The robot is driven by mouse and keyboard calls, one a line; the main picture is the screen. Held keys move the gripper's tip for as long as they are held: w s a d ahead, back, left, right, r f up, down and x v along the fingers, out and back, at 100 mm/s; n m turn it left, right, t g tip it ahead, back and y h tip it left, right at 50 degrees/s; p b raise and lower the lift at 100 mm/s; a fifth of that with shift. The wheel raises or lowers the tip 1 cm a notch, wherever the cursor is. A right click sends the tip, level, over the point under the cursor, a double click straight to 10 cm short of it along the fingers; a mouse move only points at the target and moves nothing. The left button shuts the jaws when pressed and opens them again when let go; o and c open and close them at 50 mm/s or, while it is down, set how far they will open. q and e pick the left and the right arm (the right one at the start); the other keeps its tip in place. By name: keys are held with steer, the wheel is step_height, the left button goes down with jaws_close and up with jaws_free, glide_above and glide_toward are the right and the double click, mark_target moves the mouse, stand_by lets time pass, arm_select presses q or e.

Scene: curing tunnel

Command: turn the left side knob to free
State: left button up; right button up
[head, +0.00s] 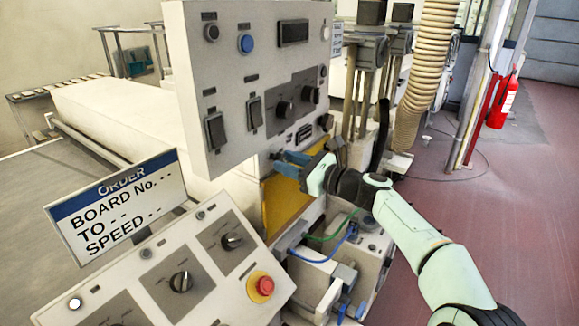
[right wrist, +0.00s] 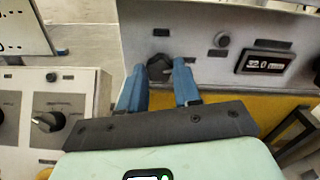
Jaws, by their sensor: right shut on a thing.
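In the right wrist view a black knob (right wrist: 159,68) sits on a grey side panel (right wrist: 205,35) of the machine, between the two blue fingers of my right gripper (right wrist: 158,88). The gripper is shut on this knob. I cannot read which setting the knob points to. In the head view my right gripper (head: 280,162) reaches in from the right, its blue fingers just below the hanging control box and above a yellow panel. The knob is hidden there. My left gripper is not in view.
The hanging control box (head: 235,60) is close above my right gripper. A sloped console (head: 215,225) with knobs and a red emergency button (head: 261,287) stands at front left. A display (right wrist: 266,62) is right of the held knob. An order sign (head: 118,205) stands left.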

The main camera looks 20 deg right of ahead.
arm_select(q)
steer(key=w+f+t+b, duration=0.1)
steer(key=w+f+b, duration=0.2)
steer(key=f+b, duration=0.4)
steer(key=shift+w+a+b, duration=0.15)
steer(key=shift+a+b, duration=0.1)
steer(key=shift+b, duration=0.2)
arm_select(e)
steer(key=shift+n, duration=7.7)
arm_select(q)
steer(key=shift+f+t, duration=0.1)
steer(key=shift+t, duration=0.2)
arm_select(e)
steer(key=o, duration=1.1)
steer(key=shift+c, duration=0.2)
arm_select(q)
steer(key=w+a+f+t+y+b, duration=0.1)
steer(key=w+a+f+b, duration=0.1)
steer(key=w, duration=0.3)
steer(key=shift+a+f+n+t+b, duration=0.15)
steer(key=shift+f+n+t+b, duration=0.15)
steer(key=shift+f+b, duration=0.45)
arm_select(e)
steer(key=v, duration=1.3)
steer(key=shift+s+d, duration=0.15)
